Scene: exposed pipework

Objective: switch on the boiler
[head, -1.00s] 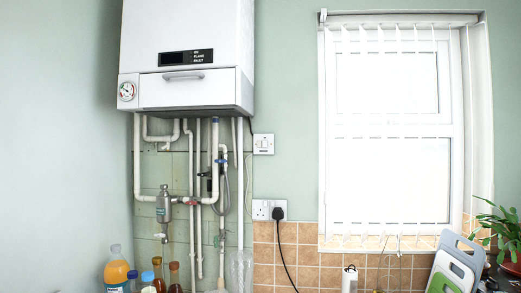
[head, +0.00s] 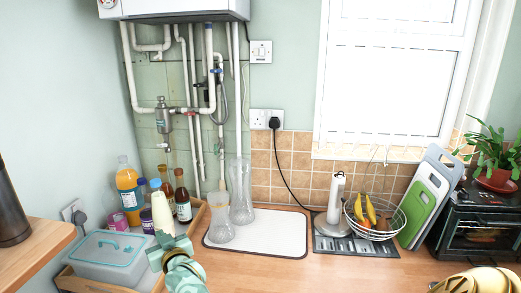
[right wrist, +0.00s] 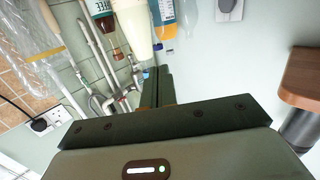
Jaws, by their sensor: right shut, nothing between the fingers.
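The white boiler (head: 175,8) hangs on the back wall. Only its bottom edge shows at the top of the head view, with part of its gauge cut off at the left; its display panel is out of frame. A white wall switch (head: 261,51) is on the wall right of the pipes, below the boiler; its position is too small to tell. My right gripper (head: 166,242) is low over the counter in front of the bottles, shut and empty, well below the switch. Its fingers (right wrist: 156,88) also show in the right wrist view. My left gripper is not in view.
Bottles (head: 128,187) and a lidded box (head: 108,250) crowd the left counter. Glass vases (head: 241,200) stand on a white mat (head: 275,232). A plugged socket (head: 266,119), a fruit basket (head: 374,215) and chopping boards (head: 430,196) are further right. A wooden shelf (head: 30,235) juts in left.

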